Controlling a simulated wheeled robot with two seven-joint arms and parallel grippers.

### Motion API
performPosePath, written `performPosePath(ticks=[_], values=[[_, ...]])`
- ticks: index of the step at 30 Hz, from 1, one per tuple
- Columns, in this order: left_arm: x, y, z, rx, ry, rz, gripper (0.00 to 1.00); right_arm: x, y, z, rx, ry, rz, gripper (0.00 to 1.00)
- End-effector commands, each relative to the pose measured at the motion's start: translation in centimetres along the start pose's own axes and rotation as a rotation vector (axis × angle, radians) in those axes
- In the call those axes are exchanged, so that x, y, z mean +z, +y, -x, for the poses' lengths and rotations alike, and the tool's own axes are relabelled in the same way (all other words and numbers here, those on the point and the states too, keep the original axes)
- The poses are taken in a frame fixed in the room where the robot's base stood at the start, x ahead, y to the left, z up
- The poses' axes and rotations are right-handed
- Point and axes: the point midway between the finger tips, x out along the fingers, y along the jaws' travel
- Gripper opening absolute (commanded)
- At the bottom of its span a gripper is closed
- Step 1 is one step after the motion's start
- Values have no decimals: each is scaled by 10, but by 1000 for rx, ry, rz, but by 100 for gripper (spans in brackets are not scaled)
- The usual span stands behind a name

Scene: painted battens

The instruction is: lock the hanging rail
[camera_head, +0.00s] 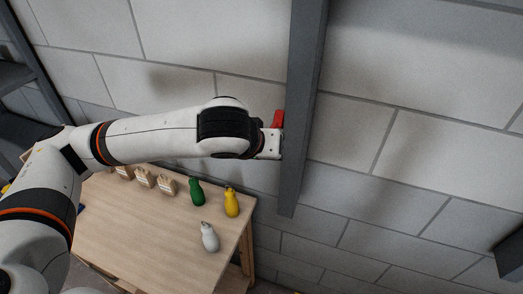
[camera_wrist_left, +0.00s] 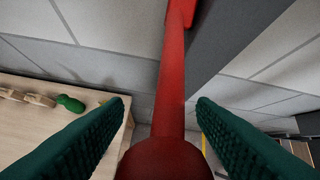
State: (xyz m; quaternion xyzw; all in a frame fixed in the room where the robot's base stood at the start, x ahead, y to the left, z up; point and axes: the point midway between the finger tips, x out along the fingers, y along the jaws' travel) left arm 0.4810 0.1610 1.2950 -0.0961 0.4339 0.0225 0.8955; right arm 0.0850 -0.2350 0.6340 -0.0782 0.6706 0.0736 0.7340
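A dark grey hanging rail (camera_head: 303,110) runs down from the top of the head view in front of the wall. A red lever (camera_head: 278,118) sits at its left side, partly hidden by my left arm's end. My left gripper (camera_head: 272,143) is at the lever, beside the rail. In the left wrist view, my green-padded fingers (camera_wrist_left: 162,102) are open, one on each side of the red lever (camera_wrist_left: 170,75). Gaps show between the lever and both fingers. The lever's rounded red end (camera_wrist_left: 165,160) is close to the camera. My right gripper is not in view.
A wooden table (camera_head: 150,235) stands below my left arm. It carries a green bottle-like item (camera_head: 196,192), a yellow one (camera_head: 231,203), a white one (camera_head: 209,238) and several pale blocks (camera_head: 144,178). A grey block wall (camera_head: 400,140) is behind. A dark bar (camera_head: 510,258) shows at lower right.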

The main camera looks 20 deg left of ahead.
Motion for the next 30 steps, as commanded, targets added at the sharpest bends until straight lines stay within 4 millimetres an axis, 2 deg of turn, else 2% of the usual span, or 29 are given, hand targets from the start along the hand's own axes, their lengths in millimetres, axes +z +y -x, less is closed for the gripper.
performPosePath(ticks=[8,11,21,25,30], values=[[1,-1,9,-3,-2,-1,51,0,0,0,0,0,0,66],[1,-1,24,-5,-4,-1,51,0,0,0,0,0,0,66],[2,-1,94,-4,-4,-2,51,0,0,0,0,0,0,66],[2,0,110,-3,-1,0,51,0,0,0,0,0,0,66],[2,0,118,-1,1,-1,51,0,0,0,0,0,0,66]])
